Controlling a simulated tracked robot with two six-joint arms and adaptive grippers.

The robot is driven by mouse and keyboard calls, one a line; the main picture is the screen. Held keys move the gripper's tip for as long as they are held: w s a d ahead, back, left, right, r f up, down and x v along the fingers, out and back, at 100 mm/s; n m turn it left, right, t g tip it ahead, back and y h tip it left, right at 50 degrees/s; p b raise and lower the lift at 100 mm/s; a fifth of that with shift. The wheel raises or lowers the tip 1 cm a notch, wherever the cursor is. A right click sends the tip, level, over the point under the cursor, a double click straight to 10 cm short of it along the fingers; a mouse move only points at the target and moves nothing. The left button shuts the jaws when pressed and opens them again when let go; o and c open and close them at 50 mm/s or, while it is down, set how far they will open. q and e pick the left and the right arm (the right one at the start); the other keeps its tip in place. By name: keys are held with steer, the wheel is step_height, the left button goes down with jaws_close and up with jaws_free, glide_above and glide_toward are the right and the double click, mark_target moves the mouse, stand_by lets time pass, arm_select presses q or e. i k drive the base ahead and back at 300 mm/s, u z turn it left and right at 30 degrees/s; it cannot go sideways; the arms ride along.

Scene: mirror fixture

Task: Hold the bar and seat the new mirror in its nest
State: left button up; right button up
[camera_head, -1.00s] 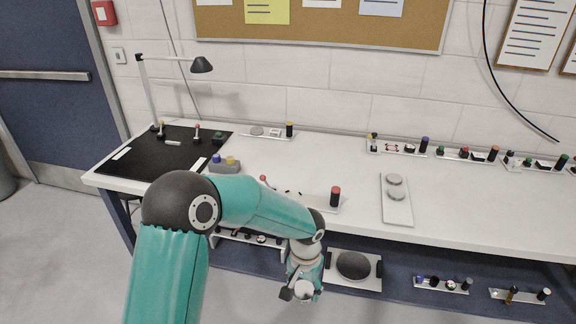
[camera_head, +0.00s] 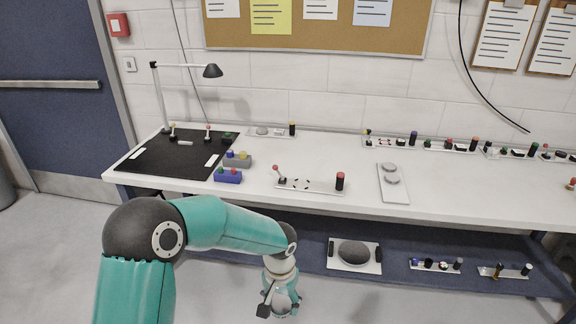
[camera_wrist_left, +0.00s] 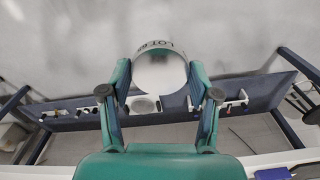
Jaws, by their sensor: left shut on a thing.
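My left gripper (camera_head: 279,300) hangs low in front of the table, seen from above in the head view. In the left wrist view its two fingers (camera_wrist_left: 160,82) are shut on a round, shiny mirror (camera_wrist_left: 160,72) with a printed label along its upper edge. On the table, near the front edge, a pale flat fixture plate (camera_head: 312,187) carries a red-knobbed lever (camera_head: 276,169) and a dark post with a red top (camera_head: 340,181). Which part is the bar or the nest I cannot tell. My right gripper is not in view.
A white plate with two round discs (camera_head: 391,197) lies right of the fixture. A blue button box (camera_head: 228,177) and a black mat (camera_head: 160,165) are at left. A shelf below holds a tray with a dark oval (camera_head: 354,253).

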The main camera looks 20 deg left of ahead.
mark_target(301, 185)
steer(key=u, duration=0.5)
steer(key=i, duration=1)
